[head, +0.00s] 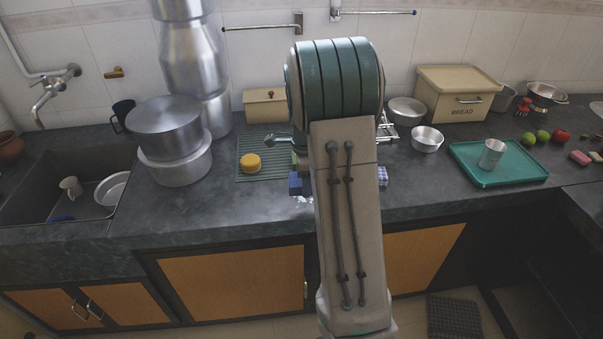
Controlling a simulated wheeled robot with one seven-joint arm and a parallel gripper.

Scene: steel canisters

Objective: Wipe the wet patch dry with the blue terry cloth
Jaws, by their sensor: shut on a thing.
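The blue terry cloth (296,184) shows as a small dark blue piece at the left edge of my arm, low over the counter near its front. My gripper (301,168) is just above it, shut on it and mostly hidden behind my arm; its fingertips are not clear. The wet patch (304,199) shows as pale glints on the dark counter just below the cloth. My arm covers the rest of that area, so the patch's full extent and whether the cloth touches the counter cannot be told.
A green ribbed mat (262,175) with a yellow sponge (250,163) lies left, beside stacked steel pots (178,165). A checked cloth (382,176) is right of my arm. Further right are steel bowls (427,139) and a green tray (520,177) with a cup (491,154). The sink (95,160) is far left.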

